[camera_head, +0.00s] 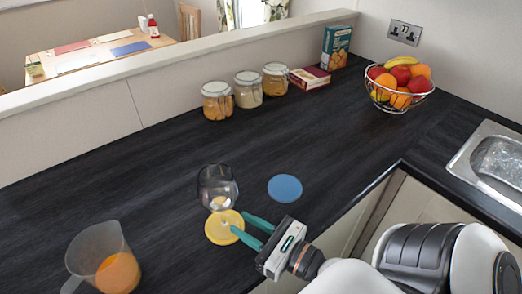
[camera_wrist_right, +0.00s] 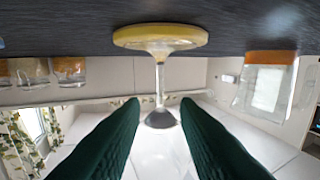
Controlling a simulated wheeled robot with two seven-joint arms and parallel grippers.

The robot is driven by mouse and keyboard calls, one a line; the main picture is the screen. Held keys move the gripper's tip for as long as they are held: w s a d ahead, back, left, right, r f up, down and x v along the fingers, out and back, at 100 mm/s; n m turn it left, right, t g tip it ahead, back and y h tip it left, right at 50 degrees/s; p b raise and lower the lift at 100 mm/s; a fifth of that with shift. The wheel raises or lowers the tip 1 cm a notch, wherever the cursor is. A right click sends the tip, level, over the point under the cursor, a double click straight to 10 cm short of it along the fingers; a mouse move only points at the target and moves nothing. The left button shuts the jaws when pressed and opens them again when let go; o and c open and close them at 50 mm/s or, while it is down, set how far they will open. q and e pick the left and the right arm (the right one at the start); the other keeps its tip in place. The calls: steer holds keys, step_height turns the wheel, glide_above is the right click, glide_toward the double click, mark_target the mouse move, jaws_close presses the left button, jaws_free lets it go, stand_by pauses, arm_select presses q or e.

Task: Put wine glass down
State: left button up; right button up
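The clear wine glass (camera_head: 217,187) stands upright on a round yellow coaster (camera_head: 213,236) on the dark worktop. The right wrist view is upside down; there the coaster (camera_wrist_right: 160,36) is at the top and the glass's stem (camera_wrist_right: 160,82) hangs below it. My right gripper (camera_head: 241,221) is at the coaster's right side, low over the worktop. Its two green fingers are apart, and in the wrist view (camera_wrist_right: 160,103) the stem shows in the gap between them, touching neither. The glass's foot is hard to make out. My left gripper is not in view.
A blue coaster (camera_head: 285,188) lies right of the glass. A jug of orange juice (camera_head: 103,260) stands at the front left. Several jars (camera_head: 248,90), boxes (camera_head: 336,47) and a fruit bowl (camera_head: 401,99) stand at the back. The worktop between is clear.

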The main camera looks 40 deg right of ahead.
steer(key=shift+s+d+p, duration=0.15)
steer(key=shift+s+p, duration=0.4)
steer(key=shift+s, duration=0.05)
steer(key=shift+s+d+f, duration=0.1)
steer(key=shift+s+d, duration=0.15)
steer(key=shift+s, duration=0.3)
arm_select(q)
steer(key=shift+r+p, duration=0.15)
steer(key=shift+p, duration=0.15)
arm_select(e)
steer(key=shift+s, duration=0.55)
